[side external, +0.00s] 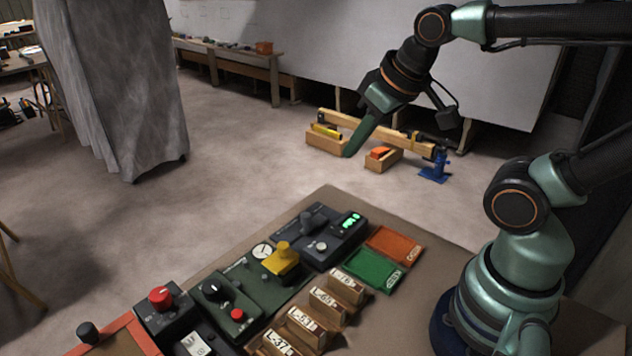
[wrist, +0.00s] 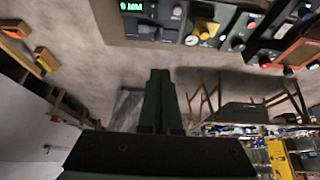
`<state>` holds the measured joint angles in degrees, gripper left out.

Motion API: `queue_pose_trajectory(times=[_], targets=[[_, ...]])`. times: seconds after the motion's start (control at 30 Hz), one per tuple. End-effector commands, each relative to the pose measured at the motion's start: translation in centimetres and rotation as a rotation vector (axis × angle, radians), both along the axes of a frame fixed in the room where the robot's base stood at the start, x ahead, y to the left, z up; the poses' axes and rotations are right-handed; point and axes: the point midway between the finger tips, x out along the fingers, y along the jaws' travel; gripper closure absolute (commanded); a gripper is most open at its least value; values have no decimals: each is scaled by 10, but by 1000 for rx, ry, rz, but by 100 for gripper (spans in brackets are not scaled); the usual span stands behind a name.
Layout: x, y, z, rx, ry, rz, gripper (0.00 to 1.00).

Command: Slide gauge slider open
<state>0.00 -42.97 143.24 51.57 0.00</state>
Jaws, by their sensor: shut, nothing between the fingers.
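The gauge (side external: 345,240) is a black box with a lit green display and a pale round button, at the far end of the panel row on the bench. A dark grey knob (side external: 307,222), which looks like its slider, stands at its left side; I cannot tell its exact position along the track. My gripper (side external: 348,154) is shut and empty, pointing down, well above and beyond the bench in the side view. It also shows in the wrist view (wrist: 160,72).
Next to the gauge is a green panel with a yellow lever (side external: 281,261). Other panels carry a red knob (side external: 160,297) and dials. Orange (side external: 395,245) and green (side external: 368,269) trays and several labelled wooden blocks (side external: 328,305) lie to the right. Space around my gripper looks clear.

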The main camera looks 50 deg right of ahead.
Motion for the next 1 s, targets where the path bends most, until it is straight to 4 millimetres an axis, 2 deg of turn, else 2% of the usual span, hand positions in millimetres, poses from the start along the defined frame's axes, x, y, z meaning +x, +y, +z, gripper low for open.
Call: queue_pose_trajectory(times=[0.37, 0.4, 0.53, 0.77, 1.0], targets=[[0, 0, 0, 0, 0, 0, 100], [0, 0, 0, 0, 0, 0, 92], [3, 0, 0, 8, 12, -16, 43], [30, -1, -6, 77, 128, -174, 41], [71, -3, -29, 150, 280, -419, 41]])
